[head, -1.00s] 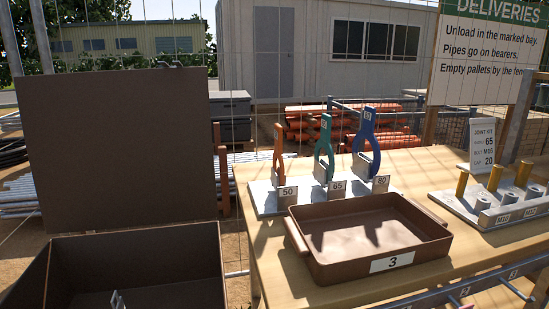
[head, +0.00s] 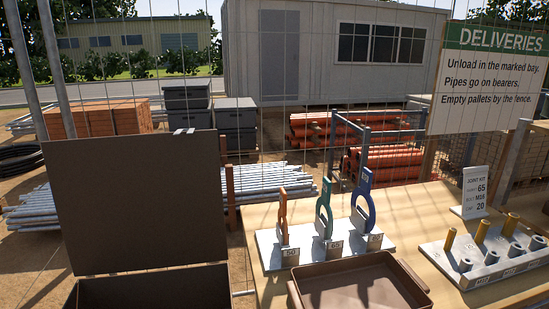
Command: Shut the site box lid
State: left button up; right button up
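The site box (head: 150,292) is at the lower left in the head view, dark brown and cut off by the bottom edge. Its lid (head: 140,200) stands open, close to upright, behind the box's open top. A small grey fitting (head: 184,131) shows at the lid's top edge; I cannot tell what it is. The inside of the box is mostly out of view. Neither of my grippers can be made out in the head view.
A wooden table (head: 440,205) right of the box holds a brown tray (head: 416,278), a rack of coloured tools (head: 268,258), a board with pegs (head: 460,278) and a joint kit card (head: 476,190). Wire fence, pipes (head: 270,180) and a deliveries sign (head: 490,75) are behind.

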aim_at(137, 201)
jog(key=u, duration=1)
